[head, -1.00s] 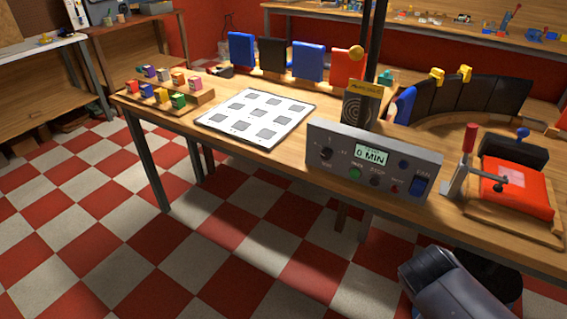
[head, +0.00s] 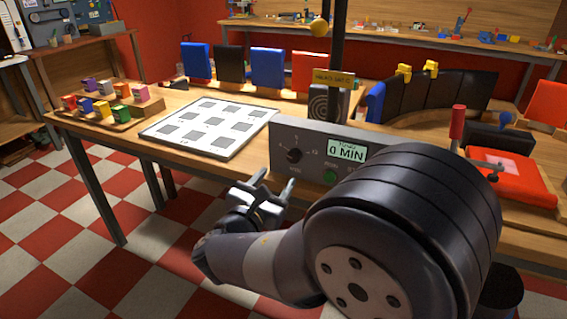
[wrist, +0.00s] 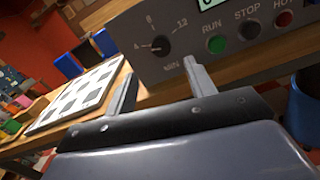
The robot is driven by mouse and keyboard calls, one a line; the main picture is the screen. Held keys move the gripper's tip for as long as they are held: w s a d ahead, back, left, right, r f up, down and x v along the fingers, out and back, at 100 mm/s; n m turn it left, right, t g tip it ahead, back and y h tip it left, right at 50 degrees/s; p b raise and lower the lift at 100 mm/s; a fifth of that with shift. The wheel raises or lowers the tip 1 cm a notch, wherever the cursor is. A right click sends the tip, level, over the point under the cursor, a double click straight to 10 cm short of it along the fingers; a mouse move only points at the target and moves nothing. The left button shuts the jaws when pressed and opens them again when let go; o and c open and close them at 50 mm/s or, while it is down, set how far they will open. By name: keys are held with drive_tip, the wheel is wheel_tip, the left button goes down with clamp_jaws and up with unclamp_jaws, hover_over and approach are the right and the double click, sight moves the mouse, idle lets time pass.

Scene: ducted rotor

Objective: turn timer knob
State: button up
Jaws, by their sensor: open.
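The timer knob (head: 294,155) is a small black dial on the left of the grey control box (head: 284,134), whose screen (head: 346,150) reads 0 MIN. In the wrist view the knob (wrist: 160,45) sits among the marks 6 and 12, with MIN below it. My gripper (head: 275,182) is open and empty, in front of and a little below the knob, apart from it. In the wrist view my two fingers (wrist: 160,80) point at the panel, with the knob beyond and between them. My arm hides the right part of the box in the head view.
A white board with grey squares (head: 208,127) lies left of the box. A red-handled clamp (head: 457,122) stands to the right.

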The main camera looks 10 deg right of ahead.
sight(292, 159)
drive_tip(key=x, duration=0.9)
drive_tip(key=shift+s, duration=0.1)
drive_tip(key=shift+b, duration=0.3)
drive_tip(key=c, duration=1)
drive_tip(key=shift+o, duration=0.2)
